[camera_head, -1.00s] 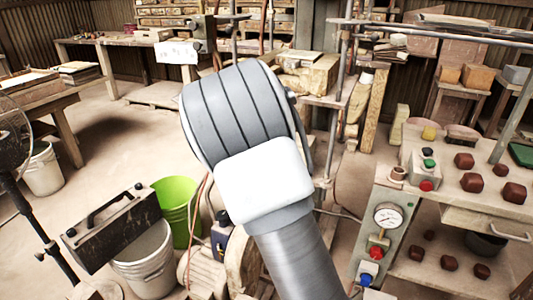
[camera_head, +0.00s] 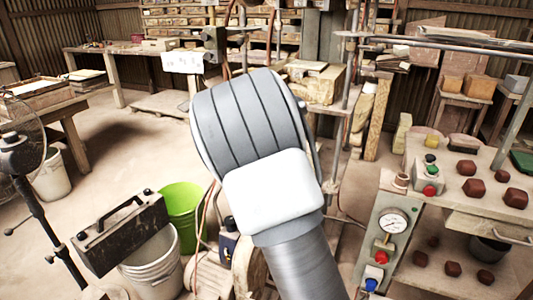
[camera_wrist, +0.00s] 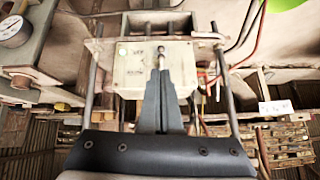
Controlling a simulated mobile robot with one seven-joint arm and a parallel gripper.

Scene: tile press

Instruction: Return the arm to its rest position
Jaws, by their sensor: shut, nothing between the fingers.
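My arm rises through the middle of the head view, a grey ribbed joint with a white cover, and hides part of the press behind it. My gripper is not visible in the head view. In the wrist view my gripper (camera_wrist: 161,62) is shut, its two dark fingers together and empty. Behind the fingers is a pale plate (camera_wrist: 135,72) on the press frame, with metal rods on both sides. I cannot tell how far the fingertips are from it.
At right stands a bench with a pressure gauge (camera_head: 393,223), buttons and several dark red pieces (camera_head: 474,187). At lower left are a green bucket (camera_head: 182,205), a white bucket (camera_head: 150,262), a dark toolbox (camera_head: 120,233) and a fan (camera_head: 18,150). The floor at left centre is clear.

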